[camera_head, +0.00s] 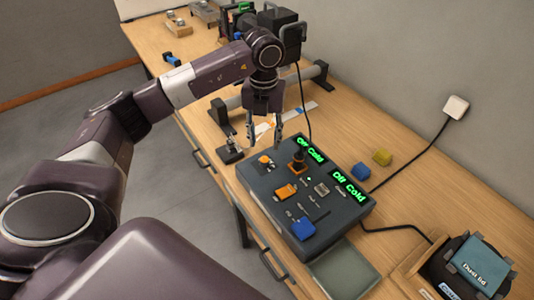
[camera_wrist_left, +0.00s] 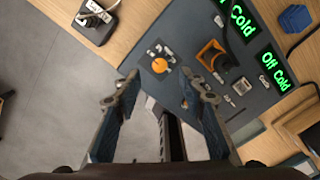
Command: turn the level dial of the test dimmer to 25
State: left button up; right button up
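A dark grey console (camera_head: 325,217) lies on the bench, with two green displays reading "Off" and "Cold" (camera_head: 311,150) (camera_head: 349,186). I cannot tell which one is the level dial, and no number is readable. My left gripper (camera_head: 265,138) is open and empty above the console's far left edge, apart from both knobs. My right gripper is not visible.
Blue (camera_head: 361,170) and yellow (camera_head: 382,157) blocks lie behind. A grey tray (camera_head: 343,270) lies at the near side.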

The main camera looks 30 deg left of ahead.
aim_at(264, 159)
pick_arm(q)
jog(key=shift+s+a+f, duration=0.1)
jog(key=shift+f, duration=0.3)
notch_tip(264, 159, down, 6)
jog(key=shift+p, duration=1.2)
jog(key=shift+f, duration=0.4)
jog(key=shift+c, duration=0.6)
grip_shut()
